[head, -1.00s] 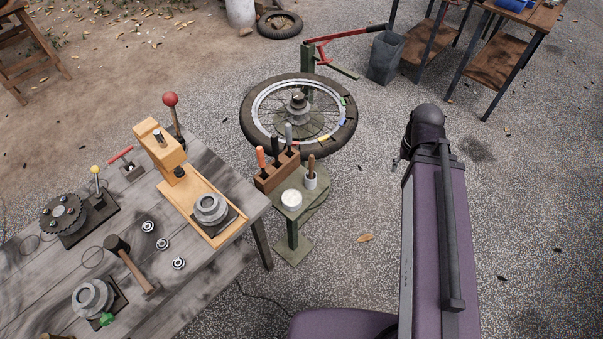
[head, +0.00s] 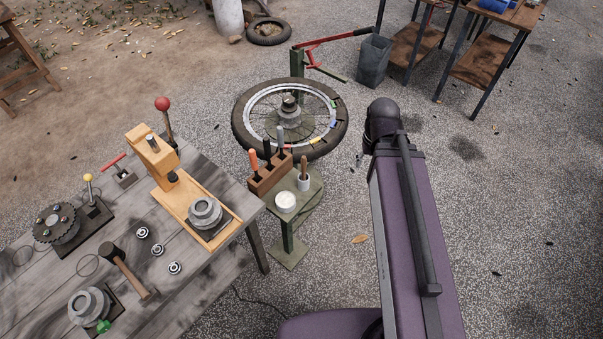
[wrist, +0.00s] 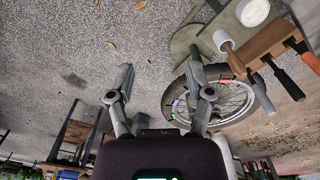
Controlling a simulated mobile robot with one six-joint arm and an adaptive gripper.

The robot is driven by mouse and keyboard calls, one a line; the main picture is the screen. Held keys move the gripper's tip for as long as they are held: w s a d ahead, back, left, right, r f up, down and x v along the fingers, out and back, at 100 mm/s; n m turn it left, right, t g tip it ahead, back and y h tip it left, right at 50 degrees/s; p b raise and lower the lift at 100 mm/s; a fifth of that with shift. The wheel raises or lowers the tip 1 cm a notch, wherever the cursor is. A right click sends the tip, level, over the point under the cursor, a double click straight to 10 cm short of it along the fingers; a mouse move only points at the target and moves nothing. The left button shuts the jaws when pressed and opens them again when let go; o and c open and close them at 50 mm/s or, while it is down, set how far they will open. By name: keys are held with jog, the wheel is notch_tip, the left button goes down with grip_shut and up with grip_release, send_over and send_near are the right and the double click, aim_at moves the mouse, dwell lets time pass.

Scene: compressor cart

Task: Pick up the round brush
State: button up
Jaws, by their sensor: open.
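The round brush shows its wooden handle (head: 304,165) standing up out of a small white cup (head: 303,183) on the green stand's tray (head: 311,198). Its bristle end is hidden in the cup. In the wrist view, the picture is turned over; the handle (wrist: 233,58) and the white cup (wrist: 222,40) show at upper right. My gripper (wrist: 160,78) is open and empty, with its two fingers spread apart. The cup and brush lie beyond the right finger, clear of the jaws. The head view does not clearly show my fingers.
A tool block (head: 270,174) with several upright handles and a white round tin (head: 285,201) crowd the brush. A spoked wheel (head: 329,137) is behind the tray. The wooden workbench (head: 190,278) is at left. Open paving lies to the right.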

jog(key=w+a+f+n+b, duration=0.3)
jog(key=w+a, duration=0.4)
jog(key=n+b, duration=0.2)
jog(key=n, duration=0.1)
send_over(303, 156)
jog(key=shift+d+f, duration=0.2)
jog(key=shift+f, duration=0.9)
jog(key=shift+a, duration=0.2)
notch_tip(303, 156, down, 9)
jog(key=b, duration=0.8)
jog(key=shift+r+b, duration=0.2)
jog(key=shift+b, duration=0.1)
jog(key=shift+f, duration=0.1)
jog(key=shift+s+d+f+b, duration=0.1)
jog(key=shift+d+f+b, duration=0.05)
jog(key=shift+f+b, duration=2.4)
jog(key=shift+r, duration=0.1)
